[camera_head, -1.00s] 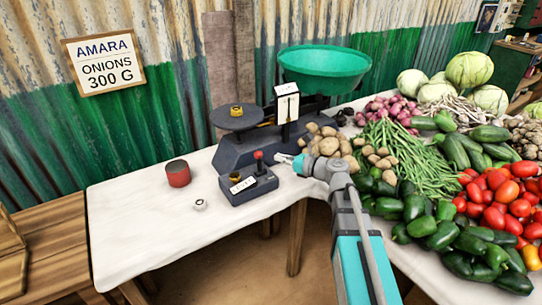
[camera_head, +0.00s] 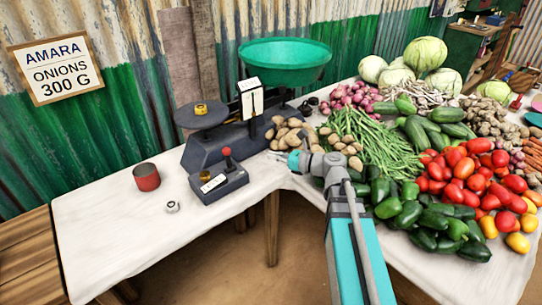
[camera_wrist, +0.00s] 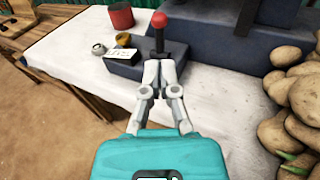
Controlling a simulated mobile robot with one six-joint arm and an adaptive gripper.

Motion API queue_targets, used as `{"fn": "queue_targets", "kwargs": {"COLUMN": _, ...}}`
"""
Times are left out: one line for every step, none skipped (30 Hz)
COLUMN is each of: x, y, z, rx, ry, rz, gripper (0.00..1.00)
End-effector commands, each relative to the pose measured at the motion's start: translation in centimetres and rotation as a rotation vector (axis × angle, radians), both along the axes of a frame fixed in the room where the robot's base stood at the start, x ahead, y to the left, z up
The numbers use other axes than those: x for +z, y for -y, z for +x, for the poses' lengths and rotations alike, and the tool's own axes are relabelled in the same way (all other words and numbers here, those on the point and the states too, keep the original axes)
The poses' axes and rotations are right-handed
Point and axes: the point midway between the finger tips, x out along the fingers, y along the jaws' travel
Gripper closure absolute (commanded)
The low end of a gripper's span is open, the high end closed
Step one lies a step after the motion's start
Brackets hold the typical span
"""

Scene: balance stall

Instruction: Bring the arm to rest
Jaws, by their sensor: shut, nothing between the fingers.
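My gripper (camera_head: 274,155) is shut and empty, with its two fingers together. In the head view it hovers near the table's front edge, right of a dark lever box (camera_head: 218,183) with a red-knobbed lever (camera_head: 227,157). In the wrist view my gripper (camera_wrist: 158,66) points toward that box (camera_wrist: 125,68). The red knob (camera_wrist: 159,20) shows beyond the fingertips, which look apart from it. The fingers hide part of the box.
A balance scale (camera_head: 215,150) with a green pan (camera_head: 284,64) stands behind. Potatoes (camera_head: 290,134) and other vegetables crowd the right.

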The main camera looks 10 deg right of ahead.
Motion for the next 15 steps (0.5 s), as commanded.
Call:
{"fn": "queue_targets", "kwargs": {"x": 0.0, "y": -0.02, "z": 0.0, "rx": 0.0, "ry": 0.0, "rz": 0.0, "gripper": 1.0}}
{"fn": "queue_targets", "kwargs": {"x": 0.0, "y": -0.02, "z": 0.0, "rx": 0.0, "ry": 0.0, "rz": 0.0, "gripper": 1.0}}
{"fn": "queue_targets", "kwargs": {"x": 0.0, "y": -0.03, "z": 0.01, "rx": 0.0, "ry": 0.0, "rz": 0.0, "gripper": 1.0}}
{"fn": "queue_targets", "kwargs": {"x": 0.0, "y": -0.03, "z": 0.01, "rx": 0.0, "ry": 0.0, "rz": 0.0, "gripper": 1.0}}
{"fn": "queue_targets", "kwargs": {"x": 0.0, "y": -0.04, "z": 0.01, "rx": 0.0, "ry": 0.0, "rz": 0.0, "gripper": 1.0}}
{"fn": "queue_targets", "kwargs": {"x": 0.0, "y": -0.04, "z": 0.01, "rx": 0.0, "ry": 0.0, "rz": 0.0, "gripper": 1.0}}
{"fn": "queue_targets", "kwargs": {"x": 0.0, "y": -0.04, "z": 0.01, "rx": 0.0, "ry": 0.0, "rz": 0.0, "gripper": 1.0}}
{"fn": "queue_targets", "kwargs": {"x": 0.0, "y": -0.04, "z": 0.01, "rx": 0.0, "ry": 0.0, "rz": 0.0, "gripper": 1.0}}
{"fn": "queue_targets", "kwargs": {"x": -0.02, "y": -0.06, "z": 0.0, "rx": 0.0, "ry": 0.001, "rz": -0.002, "gripper": 1.0}}
{"fn": "queue_targets", "kwargs": {"x": -0.07, "y": -0.08, "z": -0.03, "rx": 0.002, "ry": 0.003, "rz": -0.006, "gripper": 1.0}}
{"fn": "queue_targets", "kwargs": {"x": -0.14, "y": -0.12, "z": -0.07, "rx": 0.004, "ry": 0.006, "rz": -0.011, "gripper": 1.0}}
{"fn": "queue_targets", "kwargs": {"x": -0.29, "y": -0.19, "z": -0.16, "rx": 0.008, "ry": 0.011, "rz": -0.025, "gripper": 1.0}}
{"fn": "queue_targets", "kwargs": {"x": -0.45, "y": -0.27, "z": -0.24, "rx": 0.013, "ry": 0.018, "rz": -0.038, "gripper": 1.0}}
{"fn": "queue_targets", "kwargs": {"x": -0.64, "y": -0.35, "z": -0.34, "rx": 0.018, "ry": 0.027, "rz": -0.057, "gripper": 1.0}}
{"fn": "queue_targets", "kwargs": {"x": -0.96, "y": -0.51, "z": -0.52, "rx": 0.027, "ry": 0.04, "rz": -0.084, "gripper": 1.0}}
